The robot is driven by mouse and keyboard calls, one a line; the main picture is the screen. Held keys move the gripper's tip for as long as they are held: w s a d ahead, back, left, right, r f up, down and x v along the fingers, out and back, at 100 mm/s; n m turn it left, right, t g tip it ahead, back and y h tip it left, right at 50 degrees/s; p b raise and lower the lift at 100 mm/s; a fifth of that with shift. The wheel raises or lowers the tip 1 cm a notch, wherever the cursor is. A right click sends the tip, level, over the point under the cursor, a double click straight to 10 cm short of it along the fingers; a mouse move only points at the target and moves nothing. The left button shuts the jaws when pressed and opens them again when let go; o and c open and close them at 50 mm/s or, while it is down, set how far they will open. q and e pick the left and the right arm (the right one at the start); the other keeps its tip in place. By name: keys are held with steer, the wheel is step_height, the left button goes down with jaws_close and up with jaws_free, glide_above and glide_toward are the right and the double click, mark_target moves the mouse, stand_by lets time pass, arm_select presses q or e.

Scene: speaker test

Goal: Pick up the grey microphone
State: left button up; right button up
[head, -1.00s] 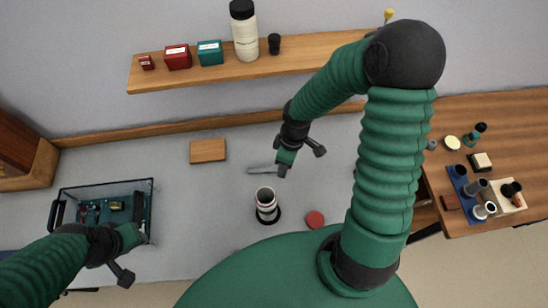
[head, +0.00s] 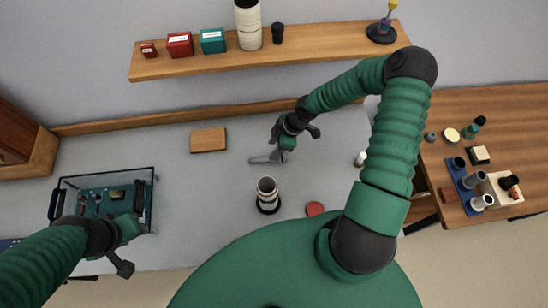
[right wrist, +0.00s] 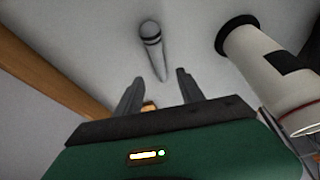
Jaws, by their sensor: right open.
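The grey microphone (right wrist: 151,48) lies on the table, with its rounded, ringed head far from me and its thin handle pointing towards the gap between my right fingers. In the head view the microphone (head: 262,160) is partly covered by my right gripper (head: 284,150), which is just above its right end. In the right wrist view my right gripper (right wrist: 158,82) is open, with nothing between its fingers. My left gripper (head: 128,245) is at the lower left, by the wire basket and away from the microphone; its fingers are not clear.
A white-and-dark cylinder (head: 267,190) stands on a black base in front of the microphone. A red disc (head: 315,209) and a wooden block (head: 208,140) lie on the table. A wire basket (head: 154,190) is at left. A wooden shelf (head: 180,67) runs along the back wall.

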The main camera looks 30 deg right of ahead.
mark_target(262, 158)
steer(key=a+f, duration=0.1)
steer(key=w+a+f, duration=0.1)
steer(key=a+f, duration=0.1)
steer(key=shift+a+f, duration=0.1)
steer(key=shift+f, duration=0.1)
steer(key=f, duration=0.1)
steer(key=w+f, duration=0.1)
steer(key=f, duration=0.1)
steer(key=f+p, duration=0.1)
steer(key=shift+w+a+f, duration=0.1)
steer(key=shift+w+f, duration=0.15)
steer(key=shift+f, duration=0.2)
steer(key=shift+a, duration=0.5)
steer(key=c, duration=0.7)
steer(key=shift+c, duration=1.3)
steer(key=shift+d, duration=0.1)
jaws_close()
arm_select(q)
steer(key=shift+a+r, duration=0.55)
arm_select(e)
steer(key=shift+d, duration=0.3)
